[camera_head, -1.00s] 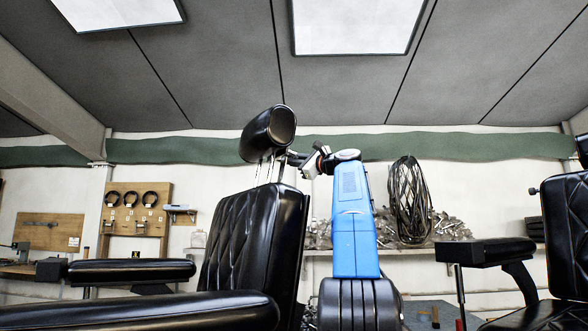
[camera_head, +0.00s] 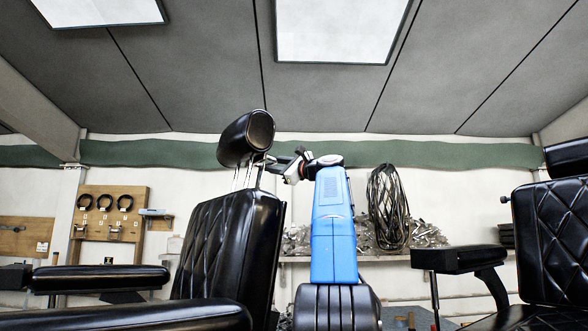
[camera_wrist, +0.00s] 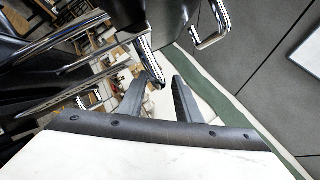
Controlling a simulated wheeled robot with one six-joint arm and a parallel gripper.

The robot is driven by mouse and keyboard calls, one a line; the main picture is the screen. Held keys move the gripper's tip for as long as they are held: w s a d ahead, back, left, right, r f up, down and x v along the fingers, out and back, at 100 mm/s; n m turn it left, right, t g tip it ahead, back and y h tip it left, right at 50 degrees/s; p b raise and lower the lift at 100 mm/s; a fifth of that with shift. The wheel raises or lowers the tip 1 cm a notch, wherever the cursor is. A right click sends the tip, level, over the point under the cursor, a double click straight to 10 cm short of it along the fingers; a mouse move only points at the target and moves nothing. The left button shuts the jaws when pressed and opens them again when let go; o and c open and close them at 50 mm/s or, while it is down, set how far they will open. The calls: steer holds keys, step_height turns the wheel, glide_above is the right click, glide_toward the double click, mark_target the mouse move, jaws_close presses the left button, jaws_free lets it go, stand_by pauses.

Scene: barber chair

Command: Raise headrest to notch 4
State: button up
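The black padded headrest (camera_head: 246,138) stands on thin chrome posts (camera_head: 243,176) above the tufted backrest (camera_head: 228,245) of the barber chair, with a gap between them. My gripper (camera_head: 272,160) is just behind and below the headrest, close to the posts. In the wrist view my gripper (camera_wrist: 158,85) has its two dark fingers apart. The rounded end of a chrome lever (camera_wrist: 148,62) reaches between or just beyond the fingertips; I cannot tell whether it touches them. Chrome rods (camera_wrist: 58,46) run at the left there. The notch marks cannot be made out.
A second black chair (camera_head: 552,230) stands at the right. A chrome loop (camera_wrist: 211,28) shows beside the lever in the wrist view. A pegboard with black rings (camera_head: 105,212) and a bundle of black cables (camera_head: 388,205) are on the back wall. Open air surrounds the headrest above.

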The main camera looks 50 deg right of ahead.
steer(key=v, duration=1.5)
steer(key=shift+s, duration=0.4)
steer(key=shift+a+f, duration=0.1)
